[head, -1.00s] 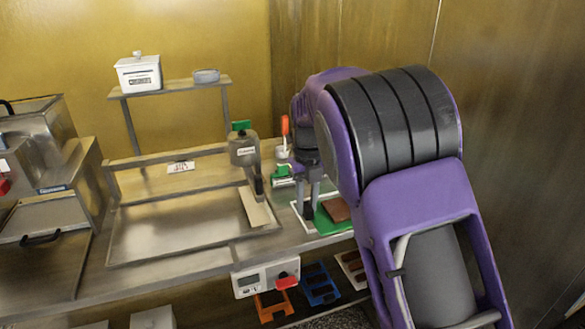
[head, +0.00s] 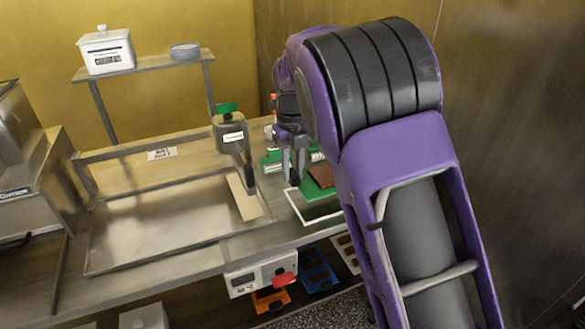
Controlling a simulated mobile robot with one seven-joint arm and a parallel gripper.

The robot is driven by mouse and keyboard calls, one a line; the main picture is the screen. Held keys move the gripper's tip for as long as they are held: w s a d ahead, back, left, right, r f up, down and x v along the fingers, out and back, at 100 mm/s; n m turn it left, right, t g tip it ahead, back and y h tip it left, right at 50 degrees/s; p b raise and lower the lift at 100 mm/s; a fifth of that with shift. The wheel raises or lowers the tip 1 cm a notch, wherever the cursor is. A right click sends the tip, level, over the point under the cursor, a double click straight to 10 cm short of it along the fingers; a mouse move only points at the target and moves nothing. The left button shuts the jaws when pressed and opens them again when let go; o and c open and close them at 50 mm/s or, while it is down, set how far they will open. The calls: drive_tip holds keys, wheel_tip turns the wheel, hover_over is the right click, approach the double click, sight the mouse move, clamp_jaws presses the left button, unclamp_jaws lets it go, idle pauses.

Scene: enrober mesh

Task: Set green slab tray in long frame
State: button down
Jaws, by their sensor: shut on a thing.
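The green slab tray (head: 316,194) carries a brown slab (head: 322,176) at the right end of the bench, partly hidden behind my arm. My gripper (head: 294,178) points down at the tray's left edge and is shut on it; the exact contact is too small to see. A white rectangular outline (head: 305,219) shows below and in front of the tray on the bench. The tray seems raised above it, shifted toward the back. Blue (head: 319,277) and orange (head: 270,299) frames lie low under the bench. I cannot tell which is the long frame.
A wide metal pan (head: 150,235) fills the bench middle, with a green-topped post (head: 229,135) at its right. A white control box (head: 258,277) with a red part hangs on the bench front. Green items (head: 270,160) stand behind my gripper. A wall closes the right.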

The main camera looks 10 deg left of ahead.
sight(293, 187)
drive_tip(key=shift+r, duration=0.15)
drive_tip(key=shift+f+b, duration=0.6)
drive_tip(key=shift+f, duration=3)
drive_tip(key=c, duration=0.6)
unclamp_jaws()
